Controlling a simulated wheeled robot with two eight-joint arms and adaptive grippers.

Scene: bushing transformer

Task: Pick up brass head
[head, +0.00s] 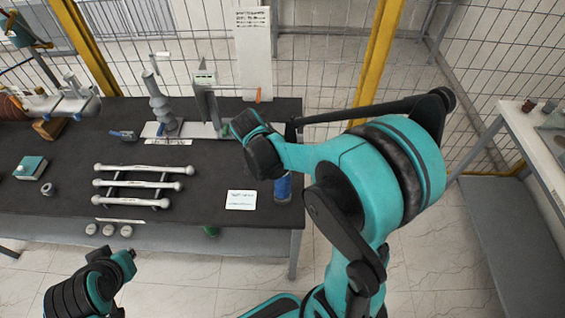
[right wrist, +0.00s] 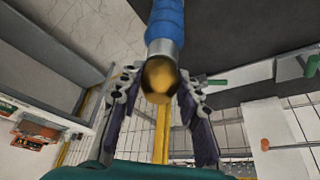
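The brass head (right wrist: 160,78) is a rounded golden cap on a grey metal collar, at the end of a blue cylinder (right wrist: 165,20) in the right wrist view. My right gripper (right wrist: 158,88) is open, with one finger on each side of the brass head and narrow gaps beside it. In the head view, the blue cylinder (head: 283,188) shows at the table's right edge, partly behind my right arm. The right fingers are hidden there. My left arm's end (head: 125,262) is at the lower left, in front of the table; its fingers cannot be made out.
The dark table (head: 215,165) holds a rack of white rods (head: 140,185), a small teal box (head: 30,167), a white card (head: 241,200) and a grey stand (head: 160,105). A side bench (head: 535,140) stands at the right. A mesh fence with yellow posts (head: 378,50) runs behind.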

